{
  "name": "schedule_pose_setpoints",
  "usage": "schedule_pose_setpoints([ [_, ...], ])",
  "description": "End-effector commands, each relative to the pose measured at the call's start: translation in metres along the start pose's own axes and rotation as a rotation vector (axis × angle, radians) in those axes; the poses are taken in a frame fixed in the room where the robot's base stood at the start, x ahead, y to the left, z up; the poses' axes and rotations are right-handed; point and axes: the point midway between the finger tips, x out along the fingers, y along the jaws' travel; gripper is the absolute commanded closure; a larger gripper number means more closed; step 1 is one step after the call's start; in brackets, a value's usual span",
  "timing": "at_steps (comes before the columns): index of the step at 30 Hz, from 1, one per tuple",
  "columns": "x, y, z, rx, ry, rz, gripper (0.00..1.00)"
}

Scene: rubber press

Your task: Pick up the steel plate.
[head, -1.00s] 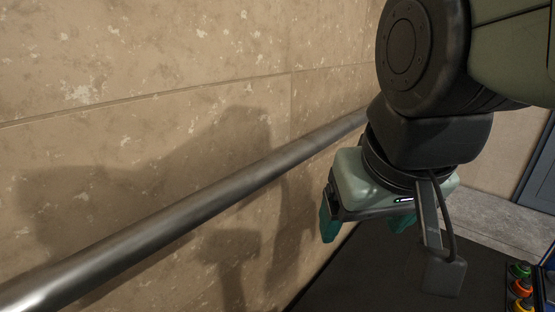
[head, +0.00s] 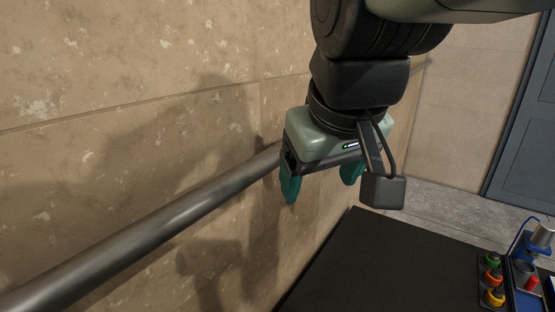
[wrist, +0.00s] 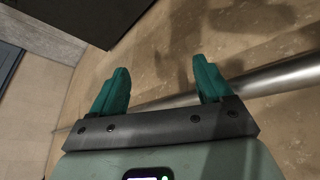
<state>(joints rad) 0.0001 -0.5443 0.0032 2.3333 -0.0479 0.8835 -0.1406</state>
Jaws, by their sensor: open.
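My gripper (head: 321,184) is open and empty in the head view, with its teal fingers pointing down. It hangs in the air by the stone wall, above and left of the dark table. In the wrist view my gripper (wrist: 162,84) shows its two teal fingers spread apart with nothing between them. I see no steel plate in either view.
A metal rail (head: 165,220) runs along the stone wall (head: 130,70), close to my gripper. The black table top (head: 390,265) looks bare where visible. At its right stand colored buttons (head: 492,275) and a blue device (head: 538,245). A grey-blue door (head: 525,140) is behind.

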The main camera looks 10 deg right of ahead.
Motion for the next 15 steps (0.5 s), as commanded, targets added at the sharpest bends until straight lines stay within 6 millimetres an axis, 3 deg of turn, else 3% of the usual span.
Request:
schedule_pose_setpoints([
  [3, 0.023, 0.032, -0.034, -0.040, -0.051, 0.038, 0.21],
  [5, 0.039, 0.056, -0.041, -0.029, -0.082, 0.059, 0.21],
  [7, 0.060, 0.093, -0.038, 0.017, -0.128, 0.085, 0.21],
  [11, 0.094, 0.162, -0.009, 0.137, -0.209, 0.121, 0.21],
  [15, 0.127, 0.238, 0.051, 0.292, -0.295, 0.144, 0.21],
])
